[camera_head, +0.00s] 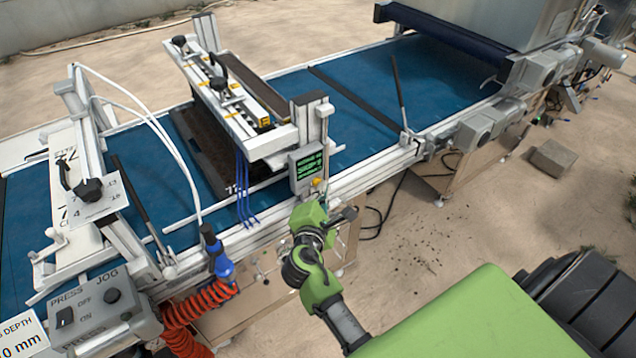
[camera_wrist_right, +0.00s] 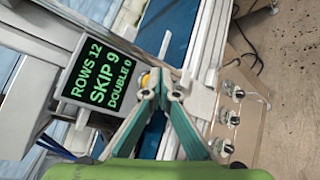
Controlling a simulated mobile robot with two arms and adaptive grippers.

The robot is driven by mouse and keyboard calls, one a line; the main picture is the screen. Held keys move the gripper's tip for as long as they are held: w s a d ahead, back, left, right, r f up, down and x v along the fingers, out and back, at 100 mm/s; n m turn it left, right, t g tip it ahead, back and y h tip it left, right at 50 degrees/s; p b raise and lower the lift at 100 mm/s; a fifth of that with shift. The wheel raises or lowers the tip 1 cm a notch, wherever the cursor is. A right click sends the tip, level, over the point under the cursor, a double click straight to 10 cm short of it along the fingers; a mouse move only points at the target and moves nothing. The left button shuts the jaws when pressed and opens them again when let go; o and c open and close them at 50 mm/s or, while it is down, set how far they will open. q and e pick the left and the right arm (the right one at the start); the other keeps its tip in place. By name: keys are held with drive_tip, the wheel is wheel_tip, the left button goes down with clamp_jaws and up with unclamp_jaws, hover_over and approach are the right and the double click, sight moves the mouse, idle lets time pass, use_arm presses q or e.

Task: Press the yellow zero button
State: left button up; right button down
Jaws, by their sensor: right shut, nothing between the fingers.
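The yellow zero button (camera_head: 317,182) is a small yellow spot at the lower right of the counter display (camera_head: 308,168) on the seeder's side rail. In the right wrist view the button (camera_wrist_right: 145,79) shows partly behind my fingertips. My right gripper (camera_head: 321,197) is shut and empty, its tips just below the button in the head view. In the wrist view the fingers (camera_wrist_right: 156,84) reach right beside the button; I cannot tell whether they touch it. The display (camera_wrist_right: 98,77) reads ROWS 12, SKIP 9, DOUBLE 0. My left gripper is not in view.
A blue conveyor belt (camera_head: 365,85) runs behind the rail, with a dark tray (camera_head: 197,150) under the seeder bridge. A blue nozzle with an orange coiled hose (camera_head: 200,303) hangs to the left. Several knobs (camera_wrist_right: 231,118) sit right of my fingers.

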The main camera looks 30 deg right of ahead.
drive_tip(key=shift+w, duration=0.45)
idle(0.3)
drive_tip(key=shift+s, duration=0.95)
drive_tip(key=shift+p, duration=0.3)
drive_tip(key=s, duration=0.3)
drive_tip(key=s+p, duration=0.1)
drive_tip(key=s, duration=0.1)
drive_tip(key=shift+d, duration=0.25)
idle(0.4)
